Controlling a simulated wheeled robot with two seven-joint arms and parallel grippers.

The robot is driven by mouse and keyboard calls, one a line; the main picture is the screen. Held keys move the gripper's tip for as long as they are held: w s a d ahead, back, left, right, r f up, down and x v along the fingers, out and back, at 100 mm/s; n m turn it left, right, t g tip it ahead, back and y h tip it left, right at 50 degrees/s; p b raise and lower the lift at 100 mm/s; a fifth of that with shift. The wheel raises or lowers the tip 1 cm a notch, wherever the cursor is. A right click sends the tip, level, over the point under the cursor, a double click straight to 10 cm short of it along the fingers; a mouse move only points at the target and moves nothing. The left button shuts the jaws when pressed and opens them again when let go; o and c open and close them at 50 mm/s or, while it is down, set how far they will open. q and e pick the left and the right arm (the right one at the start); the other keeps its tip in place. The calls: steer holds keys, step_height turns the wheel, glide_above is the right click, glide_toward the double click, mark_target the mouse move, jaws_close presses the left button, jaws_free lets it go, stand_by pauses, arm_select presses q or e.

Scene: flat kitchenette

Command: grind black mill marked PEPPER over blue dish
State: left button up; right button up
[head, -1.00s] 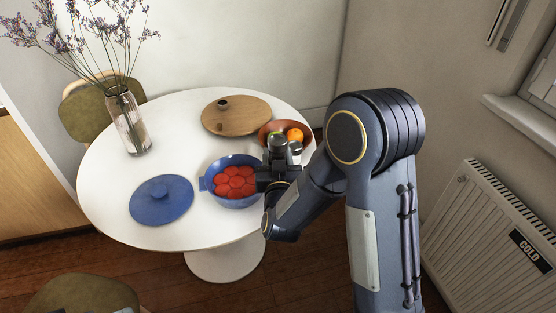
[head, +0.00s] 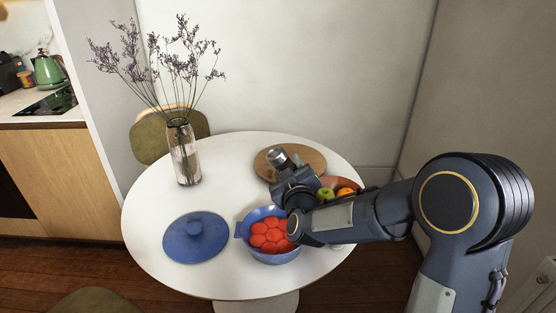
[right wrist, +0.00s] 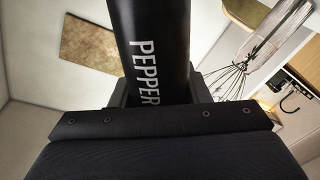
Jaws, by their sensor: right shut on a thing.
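The blue dish (head: 270,257) stands on the white round table and holds several red tomatoes (head: 267,236). The black mill (right wrist: 155,45) fills the middle of the right wrist view, with PEPPER in white letters on its side. In the head view its silver end (head: 278,156) points up and left, so the mill looks tilted. My right gripper (head: 288,174) is shut on the mill, in the picture just above the dish's back right side. My wrist and forearm hide the dish's right edge. The mill's other end is hidden. My left gripper is not in view.
A blue lid (head: 195,240) lies left of the dish. A wooden board (head: 308,158) and a bowl (head: 350,184) with a green apple and orange fruit are behind my right arm. A glass vase (head: 184,155) of dried flowers stands at the back left. The table's front left is clear.

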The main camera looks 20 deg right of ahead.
steer(key=d+f+n, duration=0.1)
steer(key=n, duration=0.1)
steer(key=d+f+n, duration=0.1)
steer(key=f+n, duration=0.1)
steer(key=n, duration=0.1)
steer(key=d+f+n+p, duration=0.1)
steer(key=f+n, duration=0.1)
steer(key=shift+s+n, duration=0.2)
steer(key=shift+n, duration=0.2)
step_height(320, 180, down, 2)
steer(key=n+b, duration=0.1)
steer(key=n, duration=0.2)
steer(key=shift+f+n, duration=0.1)
steer(key=shift+n, duration=1.5)
steer(key=shift+w+a+r+n+p, duration=0.1)
steer(key=shift+a+r+n+p, duration=0.15)
steer(key=shift+r+n+p, duration=0.55)
steer(key=shift+a+r+n+p, duration=0.2)
steer(key=shift+n+p, duration=0.15)
steer(key=shift+n, duration=0.2)
steer(key=shift+a+r+n+p, duration=0.1)
steer(key=shift+r+n+p, duration=0.15)
steer(key=shift+n, duration=0.9)
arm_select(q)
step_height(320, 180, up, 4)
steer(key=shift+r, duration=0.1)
arm_select(e)
steer(key=shift+d, duration=0.15)
